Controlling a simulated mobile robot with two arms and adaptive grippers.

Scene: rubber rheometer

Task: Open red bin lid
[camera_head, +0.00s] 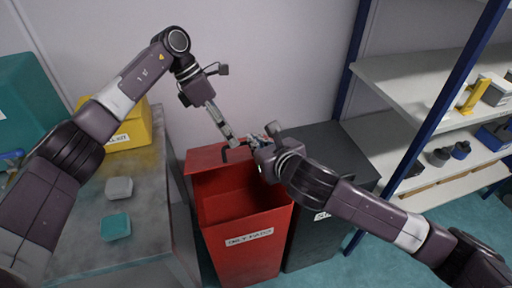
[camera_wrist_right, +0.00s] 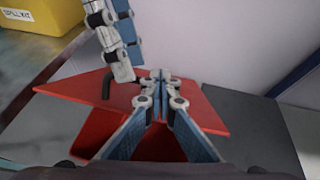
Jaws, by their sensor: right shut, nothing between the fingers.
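The red bin (camera_head: 247,243) stands on the floor with its front opening exposed. Its red lid (camera_head: 204,158) is raised and tilted back over the rear of the opening. The lid (camera_wrist_right: 75,92) fills the middle of the right wrist view, with a black handle (camera_wrist_right: 107,85) on it. My left gripper (camera_head: 229,140) points down at the handle, its tips close to it; whether they touch or grip it is unclear. My right gripper (camera_head: 251,141) is shut and empty above the lid's right part; its closed fingertips also show in the wrist view (camera_wrist_right: 160,78).
A dark grey bin (camera_head: 312,232) stands directly right of the red bin. A grey bench (camera_head: 80,230) with a yellow box (camera_head: 132,132) is at the left. A shelf with blue posts (camera_head: 405,90) stands at the right. The wall is close behind.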

